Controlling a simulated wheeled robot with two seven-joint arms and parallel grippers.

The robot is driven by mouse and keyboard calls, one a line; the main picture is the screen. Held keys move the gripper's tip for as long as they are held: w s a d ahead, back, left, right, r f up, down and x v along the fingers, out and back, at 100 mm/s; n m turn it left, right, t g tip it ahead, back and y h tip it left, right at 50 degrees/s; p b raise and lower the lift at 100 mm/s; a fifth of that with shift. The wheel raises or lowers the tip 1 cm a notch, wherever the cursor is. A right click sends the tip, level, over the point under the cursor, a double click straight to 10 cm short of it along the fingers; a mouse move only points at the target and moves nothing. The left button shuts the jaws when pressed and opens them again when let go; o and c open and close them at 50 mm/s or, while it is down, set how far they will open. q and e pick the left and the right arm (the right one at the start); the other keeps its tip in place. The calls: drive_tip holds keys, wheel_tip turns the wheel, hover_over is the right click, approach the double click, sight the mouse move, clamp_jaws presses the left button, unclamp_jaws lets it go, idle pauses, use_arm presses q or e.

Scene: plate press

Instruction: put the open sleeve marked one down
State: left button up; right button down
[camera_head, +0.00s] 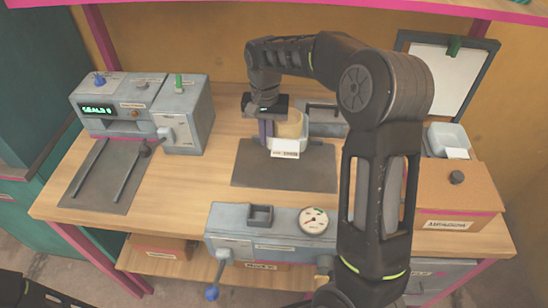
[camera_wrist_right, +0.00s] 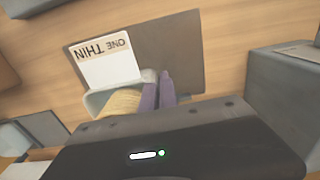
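The sleeve (camera_head: 285,149) is a pale open holder with a white label, over the dark mat (camera_head: 315,178) in the middle of the bench. In the right wrist view its label (camera_wrist_right: 106,62) reads "ONE THIN", upside down. A tan piece (camera_head: 290,124) shows inside it. My right gripper (camera_head: 266,132) points down at the sleeve's left side, and its purple fingers (camera_wrist_right: 158,92) are close together at the sleeve's edge, seemingly pinching it. I cannot tell whether the sleeve touches the mat. My left gripper is out of view; only a dark part of that arm shows bottom left.
A grey machine (camera_head: 140,110) with a "SEALS 0" display stands at left, with a dark railed plate before it. A grey unit (camera_head: 270,232) with a dial and lever is at the front. A brown box (camera_head: 458,190) and a pale tray (camera_head: 447,138) stand at right.

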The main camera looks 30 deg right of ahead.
sight(267, 165)
drive_tip(key=shift+f, duration=2)
drive_tip(key=shift+f+p, duration=0.1)
drive_tip(key=shift+p, duration=0.2)
wheel_tip(267, 165, down, 3)
drive_tip(key=shift+p, duration=0.4)
drive_tip(key=shift+f, duration=0.3)
drive_tip(key=shift+f, duration=0.15)
drive_tip(key=c, duration=1.6)
unclamp_jaws()
drive_tip(key=shift+c, duration=0.2)
